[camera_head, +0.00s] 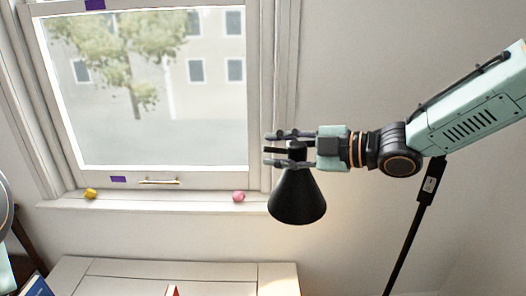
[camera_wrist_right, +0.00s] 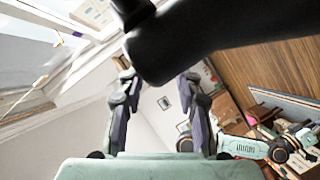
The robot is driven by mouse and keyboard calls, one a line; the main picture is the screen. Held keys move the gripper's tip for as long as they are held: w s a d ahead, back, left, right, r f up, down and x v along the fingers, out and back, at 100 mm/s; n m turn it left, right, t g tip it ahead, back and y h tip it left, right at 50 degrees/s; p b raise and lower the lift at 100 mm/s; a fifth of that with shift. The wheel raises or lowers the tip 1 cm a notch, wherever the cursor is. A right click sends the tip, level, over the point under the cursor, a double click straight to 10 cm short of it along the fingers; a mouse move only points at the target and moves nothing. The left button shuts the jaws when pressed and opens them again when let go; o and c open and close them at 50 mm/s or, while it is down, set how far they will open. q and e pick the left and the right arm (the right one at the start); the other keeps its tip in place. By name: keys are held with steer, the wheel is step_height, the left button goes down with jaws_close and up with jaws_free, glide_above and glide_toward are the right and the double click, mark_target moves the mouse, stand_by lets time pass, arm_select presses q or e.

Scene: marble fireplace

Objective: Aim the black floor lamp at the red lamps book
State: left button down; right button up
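The black floor lamp's cone shade (camera_head: 297,198) hangs mouth-down in front of the window's right side. Its thin black pole (camera_head: 405,240) slants up behind my right arm. My right gripper (camera_head: 276,150) points left, with its fingers above and below the dark neck at the top of the shade. In the right wrist view, a black lamp part (camera_wrist_right: 165,50) crosses at the fingertips (camera_wrist_right: 157,85), which stand apart. Whether they press on it is unclear. A small red and white thing (camera_head: 172,291), perhaps the red book, is cut off at the bottom edge. My left gripper is out of view.
A window with a white sill (camera_head: 160,204) is behind, with a yellow object (camera_head: 90,194) and a pink ball (camera_head: 238,197) on it. A pale table or cabinet top (camera_head: 215,274) is below. A blue book (camera_head: 36,286) is at lower left. Open wall is at right.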

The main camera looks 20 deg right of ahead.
mark_target(269, 149)
steer(key=shift+w+a+f, duration=0.3)
steer(key=shift+w+a, duration=0.05)
steer(key=shift+w, duration=0.25)
steer(key=shift+w+a, duration=0.3)
steer(key=shift+a, duration=0.65)
steer(key=shift+w+d, duration=0.1)
steer(key=shift+w, duration=0.1)
steer(key=shift+d+f, duration=0.1)
steer(key=shift+d, duration=0.1)
steer(key=shift+c, duration=0.5)
steer(key=shift+s+a, duration=0.2)
steer(key=c, duration=0.5)
steer(key=shift+w, duration=0.1)
jaws_close()
